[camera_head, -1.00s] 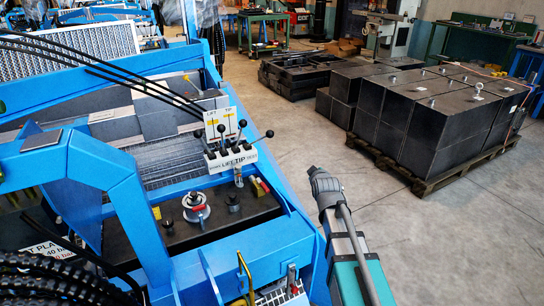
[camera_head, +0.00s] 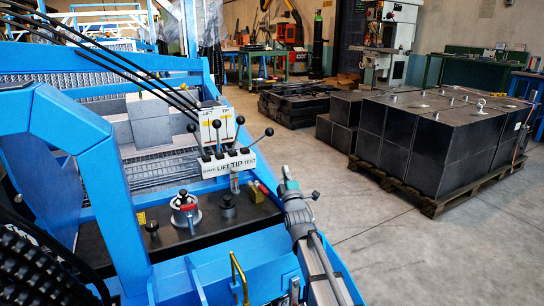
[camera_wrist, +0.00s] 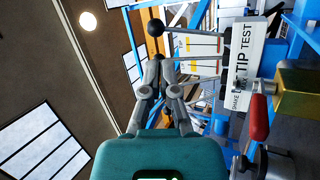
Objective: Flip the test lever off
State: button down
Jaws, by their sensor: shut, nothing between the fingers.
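The test lever (camera_head: 259,138) is the rightmost of the black-knobbed levers on the white labelled block (camera_head: 232,164). Its rod leans up and to the right, further over than the neighbouring ones. In the wrist view its black knob (camera_wrist: 155,28) shows beyond my fingertips, with its rod running right towards the word TEST. My gripper (camera_head: 287,172) is below and right of the test lever in the head view, apart from it. In the wrist view my gripper (camera_wrist: 159,66) is shut and empty, its fingertips covering part of the other levers behind.
A red-handled valve (camera_head: 187,207) and round fittings stand on the dark plate below the levers. A small red handle (camera_wrist: 258,118) and brass block (camera_wrist: 296,95) are close at right. Black hoses (camera_head: 100,58) cross above. Dark blocks on a pallet (camera_head: 430,150) stand right, past clear floor.

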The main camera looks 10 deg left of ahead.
jog(key=shift+s+a+f+n+t+y+b, duration=0.15)
jog(key=shift+a+f+n+t+y+b, duration=0.25)
jog(key=shift+b, duration=0.2)
jog(key=shift+s+a+f+n+t+y+b, duration=0.2)
jog(key=shift+a+n+t+y+b, duration=0.1)
jog(key=shift+a+n+y+b, duration=0.25)
jog(key=shift+w+r, duration=0.1)
jog(key=p+x, duration=0.8)
jog(key=x, duration=0.5)
jog(key=shift+w, duration=0.4)
jog(key=shift+r, duration=0.15)
